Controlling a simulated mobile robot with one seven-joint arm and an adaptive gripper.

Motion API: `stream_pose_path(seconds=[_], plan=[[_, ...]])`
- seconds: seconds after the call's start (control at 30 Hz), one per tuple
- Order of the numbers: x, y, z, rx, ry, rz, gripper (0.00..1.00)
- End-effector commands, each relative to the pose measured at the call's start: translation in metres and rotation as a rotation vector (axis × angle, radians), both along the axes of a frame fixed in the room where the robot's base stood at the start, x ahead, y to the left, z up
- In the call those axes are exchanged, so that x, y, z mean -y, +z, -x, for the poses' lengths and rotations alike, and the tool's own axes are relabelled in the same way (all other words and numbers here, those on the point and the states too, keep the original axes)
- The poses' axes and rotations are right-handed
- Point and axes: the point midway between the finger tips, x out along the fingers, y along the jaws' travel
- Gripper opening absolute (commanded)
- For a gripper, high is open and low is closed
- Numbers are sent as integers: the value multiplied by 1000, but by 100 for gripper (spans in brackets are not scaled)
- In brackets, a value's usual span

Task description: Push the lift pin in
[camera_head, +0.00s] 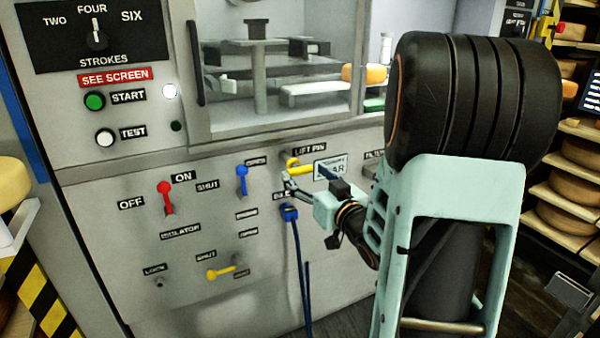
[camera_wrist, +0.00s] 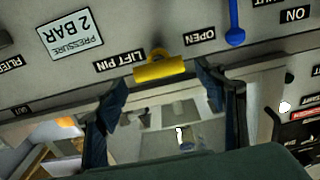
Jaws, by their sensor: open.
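The lift pin is a yellow bar handle on a ring (camera_head: 299,167) on the grey machine panel, just under the LIFT PIN label. In the wrist view the yellow handle (camera_wrist: 158,69) lies crosswise beside its label, between the two fingertips or just beyond them. My gripper (camera_head: 288,182) is close in front of the panel, by the lower side of the pin. In the wrist view my gripper (camera_wrist: 163,77) has its dark fingers spread wide on both sides of the handle, with visible gaps. How far the pin stands out is unclear.
A blue lever (camera_head: 242,182) is left of the pin, and a blue hose plug (camera_head: 289,213) is close below my gripper. A red lever (camera_head: 166,196) and a lower yellow lever (camera_head: 220,272) are farther left. A pressure plate (camera_wrist: 69,36) is beside the pin. A windowed chamber (camera_head: 270,80) is above.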

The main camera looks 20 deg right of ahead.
Motion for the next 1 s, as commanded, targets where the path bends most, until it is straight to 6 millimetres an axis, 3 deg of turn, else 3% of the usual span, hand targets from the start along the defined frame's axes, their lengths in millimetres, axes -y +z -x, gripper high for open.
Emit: stream_pose_path(seconds=[0.23,0.6,1.0], plan=[[-1,-1,-32,0,0,-1,64],[-2,0,-37,0,0,-1,64],[-1,0,-37,0,-1,-1,20]])
